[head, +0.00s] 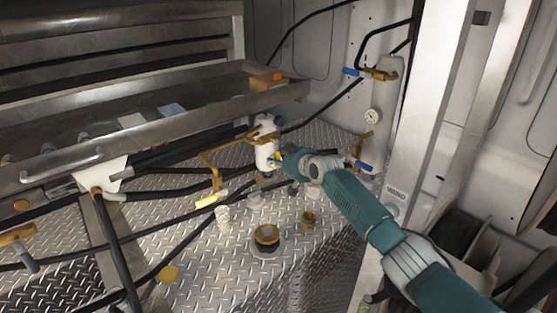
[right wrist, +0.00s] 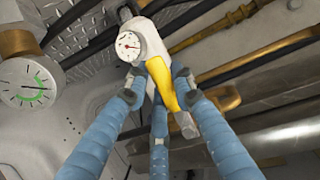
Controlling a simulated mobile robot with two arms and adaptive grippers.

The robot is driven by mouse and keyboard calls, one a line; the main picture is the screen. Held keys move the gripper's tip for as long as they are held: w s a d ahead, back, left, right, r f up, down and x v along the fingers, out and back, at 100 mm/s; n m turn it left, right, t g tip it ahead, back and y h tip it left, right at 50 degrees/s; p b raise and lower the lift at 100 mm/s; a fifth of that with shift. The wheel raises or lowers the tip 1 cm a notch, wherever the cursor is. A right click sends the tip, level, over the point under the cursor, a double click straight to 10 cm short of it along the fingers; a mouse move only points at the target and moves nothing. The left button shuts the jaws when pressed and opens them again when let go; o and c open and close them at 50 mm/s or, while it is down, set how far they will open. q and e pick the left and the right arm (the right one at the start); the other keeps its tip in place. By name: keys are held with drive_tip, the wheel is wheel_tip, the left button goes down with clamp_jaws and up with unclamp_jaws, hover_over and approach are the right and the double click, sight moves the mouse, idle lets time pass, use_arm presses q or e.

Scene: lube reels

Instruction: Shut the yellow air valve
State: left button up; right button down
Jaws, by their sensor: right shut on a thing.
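The yellow valve handle (right wrist: 162,82) is a flat lever beside a white body with a round gauge (right wrist: 129,46). In the right wrist view, my right gripper (right wrist: 157,84) has its blue fingers on both sides of the handle, shut on it. In the head view, my teal right gripper (head: 283,160) reaches in from the lower right to the white cylindrical unit (head: 265,147). Only a bit of yellow (head: 275,157) shows there, and the fingers hide most of the grip. My left gripper is not in view.
Another yellow lever (head: 211,200) sits on a brass fitting to the left. Blue-handled valves (head: 352,71) are on the right column. A metal tray (head: 150,115) stands above.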

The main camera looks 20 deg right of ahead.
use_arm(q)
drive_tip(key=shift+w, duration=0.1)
use_arm(e)
drive_tip(key=shift+a+r, duration=0.1)
drive_tip(key=shift+r, duration=0.05)
drive_tip(key=c, duration=1.5)
unclamp_jaws()
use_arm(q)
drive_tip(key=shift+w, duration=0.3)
use_arm(e)
drive_tip(key=shift+o, duration=0.3)
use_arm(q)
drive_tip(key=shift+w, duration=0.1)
use_arm(e)
drive_tip(key=v, duration=1.2)
